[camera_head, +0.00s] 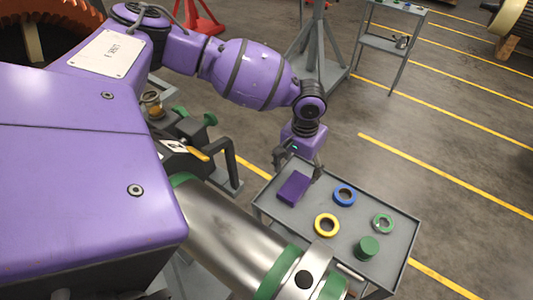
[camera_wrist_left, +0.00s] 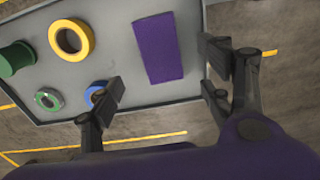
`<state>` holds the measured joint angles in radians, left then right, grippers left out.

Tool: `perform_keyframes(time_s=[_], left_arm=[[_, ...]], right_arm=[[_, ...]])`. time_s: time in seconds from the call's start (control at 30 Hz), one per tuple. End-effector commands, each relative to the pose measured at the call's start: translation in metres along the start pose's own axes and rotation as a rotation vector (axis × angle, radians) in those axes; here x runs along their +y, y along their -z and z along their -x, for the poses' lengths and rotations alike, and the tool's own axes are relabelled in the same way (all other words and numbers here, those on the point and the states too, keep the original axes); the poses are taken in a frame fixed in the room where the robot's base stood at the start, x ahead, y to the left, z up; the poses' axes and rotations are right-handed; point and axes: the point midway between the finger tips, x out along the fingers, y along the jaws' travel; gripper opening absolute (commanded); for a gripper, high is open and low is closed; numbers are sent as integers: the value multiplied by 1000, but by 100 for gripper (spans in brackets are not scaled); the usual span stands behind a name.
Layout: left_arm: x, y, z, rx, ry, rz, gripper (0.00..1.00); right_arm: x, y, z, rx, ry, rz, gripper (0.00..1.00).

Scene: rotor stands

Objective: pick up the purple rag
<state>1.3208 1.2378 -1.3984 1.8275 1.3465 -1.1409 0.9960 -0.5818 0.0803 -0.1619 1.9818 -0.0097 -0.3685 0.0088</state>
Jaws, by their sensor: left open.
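The purple rag (camera_head: 293,188) is a flat folded rectangle lying on the grey tray top of a small cart (camera_head: 343,239), near its left end. It also shows in the left wrist view (camera_wrist_left: 157,48). My left gripper (camera_head: 300,167) hangs just above and behind the rag in the head view. In the left wrist view its fingers (camera_wrist_left: 160,92) are spread wide apart, with the rag beyond them and nothing held. My right gripper is not seen in either view.
On the same tray are a blue ring (camera_head: 344,195), a yellow ring (camera_head: 327,225), a green ring (camera_head: 382,223) and a green cylinder (camera_head: 367,248). A large steel shaft (camera_head: 235,235) with green bands runs close in front of the cart. Open floor lies to the right.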

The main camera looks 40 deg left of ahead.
Motion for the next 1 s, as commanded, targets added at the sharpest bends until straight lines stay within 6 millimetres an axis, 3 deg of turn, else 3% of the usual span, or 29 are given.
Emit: perform_keyframes(time_s=[0.37,0.6,0.9,1.0], left_arm=[[-1,0,-38,-4,4,3,72],[-1,0,-72,-4,3,4,72],[-1,0,-77,-2,2,5,72],[-1,0,-77,-2,2,5,60]], right_arm=[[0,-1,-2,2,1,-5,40],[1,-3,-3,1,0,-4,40],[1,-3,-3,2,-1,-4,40],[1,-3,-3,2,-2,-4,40]])
